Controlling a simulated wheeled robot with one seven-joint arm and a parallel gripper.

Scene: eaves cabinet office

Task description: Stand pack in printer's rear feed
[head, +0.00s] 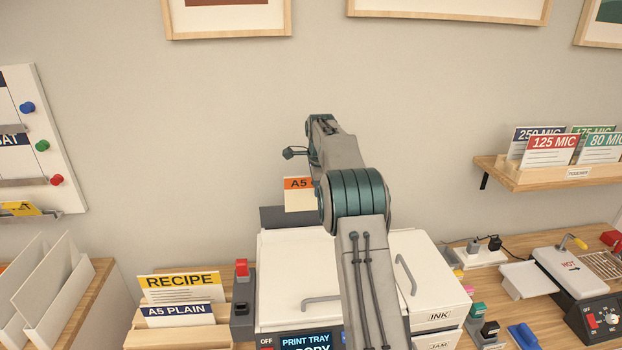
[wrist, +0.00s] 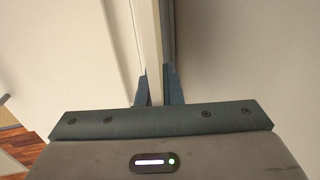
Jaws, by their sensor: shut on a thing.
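In the head view a pack (head: 298,195) with an orange band reading "A5" hangs upright above the back of the printer (head: 290,265). My arm hides its right part. The dark rear feed (head: 285,217) shows at the printer's back edge, just below the pack. Whether the pack's lower edge touches it I cannot tell. My gripper (wrist: 155,90) shows in the wrist view, shut on the thin pale pack, which runs up between its two fingers. In the head view my arm hides the fingers.
A wooden holder (head: 190,338) with RECIPE and A5 PLAIN packs stands left of the printer. A shelf (head: 540,182) of film packs hangs at the right. A laminator (head: 580,285) and small items crowd the desk's right side.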

